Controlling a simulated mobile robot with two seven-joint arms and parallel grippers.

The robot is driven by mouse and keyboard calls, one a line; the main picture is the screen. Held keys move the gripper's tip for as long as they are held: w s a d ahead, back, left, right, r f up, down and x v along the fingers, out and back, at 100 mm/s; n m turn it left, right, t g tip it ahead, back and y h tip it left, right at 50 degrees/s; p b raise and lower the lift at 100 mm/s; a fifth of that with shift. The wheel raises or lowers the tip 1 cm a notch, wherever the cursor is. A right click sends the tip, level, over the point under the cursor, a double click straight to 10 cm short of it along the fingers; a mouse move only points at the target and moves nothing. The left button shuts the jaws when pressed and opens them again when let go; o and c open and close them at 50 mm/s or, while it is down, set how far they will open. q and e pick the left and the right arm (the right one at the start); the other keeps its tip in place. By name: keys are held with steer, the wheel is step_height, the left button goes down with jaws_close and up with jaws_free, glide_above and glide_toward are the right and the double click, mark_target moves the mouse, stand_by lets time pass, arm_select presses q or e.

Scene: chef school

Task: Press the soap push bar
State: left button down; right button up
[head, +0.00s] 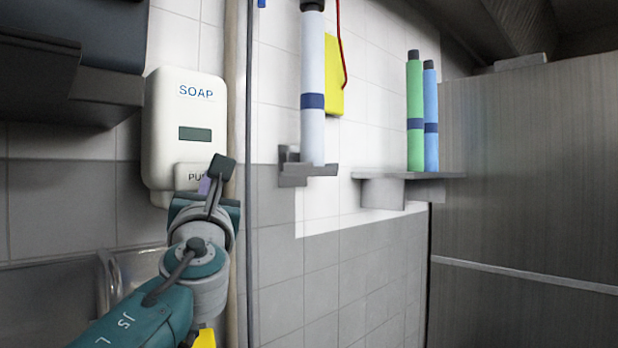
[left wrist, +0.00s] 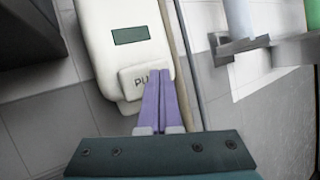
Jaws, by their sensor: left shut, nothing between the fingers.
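The white soap dispenser (head: 186,115) is on the tiled wall at the left of the head view, marked SOAP. It also shows in the left wrist view (left wrist: 104,36). The fingertips overlap the right part of the push bar in both views. I cannot tell whether they touch it. My right gripper is not in view.
A dark unit (head: 60,60) hangs at the upper left, and a metal sink (head: 50,300) is below. A vertical pipe (head: 236,60) runs just right of the dispenser. A bracket with a white roll (head: 312,90) and a shelf (head: 440,177) with green and blue rolls are further right.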

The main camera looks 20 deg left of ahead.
arm_select(q)
steer(key=shift+a, duration=0.1)
stand_by(0.7)
steer(key=shift+w+a, duration=0.15)
steer(key=shift+a, duration=0.15)
steer(key=shift+w+a+b, duration=0.35)
steer(key=shift+a+b, duration=0.15)
steer(key=shift+a, duration=0.35)
stand_by(1.1)
steer(key=shift+d, duration=0.1)
steer(key=shift+s+d+p, duration=0.25)
steer(key=shift+d+p, duration=0.1)
steer(key=shift+d, duration=0.2)
steer(key=shift+s+d+p, duration=0.25)
steer(key=shift+d+p, duration=0.05)
steer(key=shift+d, duration=0.25)
steer(key=shift+s+d+p, duration=0.25)
steer(key=shift+s+d, duration=0.05)
steer(key=shift+d, duration=0.5)
steer(key=shift+s+d+p, duration=0.25)
steer(key=shift+s+d, duration=0.1)
steer(key=shift+d, duration=0.4)
steer(key=shift+s+d+p, duration=0.25)
steer(key=shift+s+d, duration=0.05)
steer(key=shift+d, duration=0.5)
